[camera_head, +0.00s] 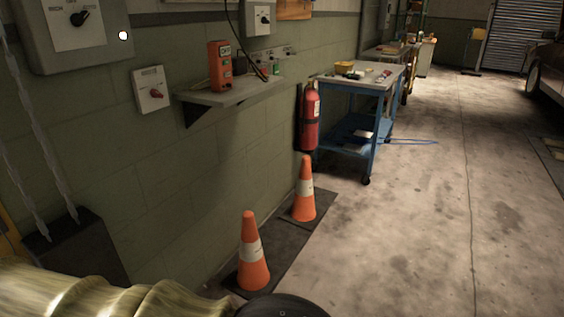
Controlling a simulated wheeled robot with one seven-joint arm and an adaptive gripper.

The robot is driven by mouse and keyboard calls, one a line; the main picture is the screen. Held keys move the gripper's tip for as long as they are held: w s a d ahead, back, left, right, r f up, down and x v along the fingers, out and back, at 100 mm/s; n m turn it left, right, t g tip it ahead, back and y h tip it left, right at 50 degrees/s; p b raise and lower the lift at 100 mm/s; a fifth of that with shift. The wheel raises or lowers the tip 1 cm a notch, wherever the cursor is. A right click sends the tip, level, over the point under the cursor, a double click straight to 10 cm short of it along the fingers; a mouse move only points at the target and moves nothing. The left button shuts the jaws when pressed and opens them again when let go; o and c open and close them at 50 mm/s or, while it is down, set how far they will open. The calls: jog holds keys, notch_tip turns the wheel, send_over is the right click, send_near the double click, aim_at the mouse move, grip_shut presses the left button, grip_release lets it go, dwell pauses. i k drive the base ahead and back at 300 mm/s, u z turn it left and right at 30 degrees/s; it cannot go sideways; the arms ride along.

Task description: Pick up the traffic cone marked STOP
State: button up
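Two orange traffic cones with white bands stand upright on a dark mat (278,249) along the wall. The nearer cone (254,273) is at the lower middle of the head view. The farther cone (304,207) stands behind it and to the right. No STOP lettering can be read on either cone at this size, so I cannot tell which one is marked. My gripper's fingers are not visible. A ribbed tan shape and a dark round part at the bottom edge partly cover the mat near the closer cone.
A red fire extinguisher (310,118) hangs on the wall behind the cones. A blue wheeled cart (347,134) stands beyond it. A wall shelf (228,92) holds an orange box (220,68). The concrete floor (420,230) to the right is clear.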

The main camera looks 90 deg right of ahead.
aim_at(302, 213)
jog(key=z, duration=3)
jog(key=i, duration=1.65)
jog(key=z, duration=0.9)
jog(key=i, duration=1)
jog(key=u, duration=2.3)
